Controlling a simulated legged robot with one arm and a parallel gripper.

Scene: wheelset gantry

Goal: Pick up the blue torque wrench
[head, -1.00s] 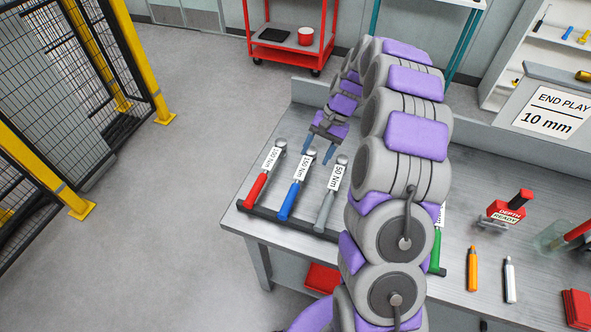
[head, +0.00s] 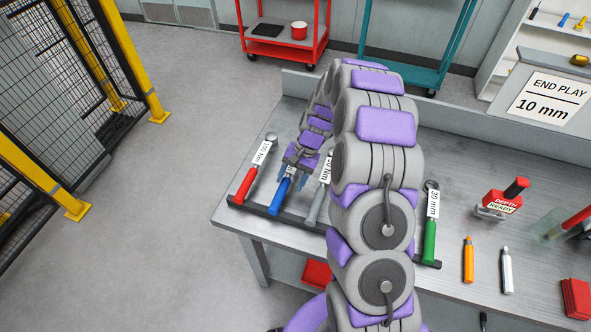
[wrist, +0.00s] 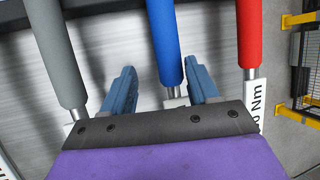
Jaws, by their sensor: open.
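The blue torque wrench (head: 282,197) lies in a black rack on the bench, between a red-handled wrench (head: 246,184) and a grey-handled wrench (head: 316,204). In the head view my gripper (head: 293,180) is over its upper part and hides its label and head. In the wrist view the blue handle (wrist: 165,40) runs down between my two open blue fingers (wrist: 162,90), closer to the right one. The fingers stand apart on either side of it and do not grip it. The wrist view also shows the grey handle (wrist: 52,50) at left and the red handle (wrist: 249,35) at right.
A green-handled wrench (head: 430,240) lies right of my arm. An orange tool (head: 469,262), a white tool (head: 507,272) and a red depth gauge (head: 500,203) are farther right. A low wall (head: 480,130) edges the bench back. Yellow-posted fencing (head: 130,60) stands at left.

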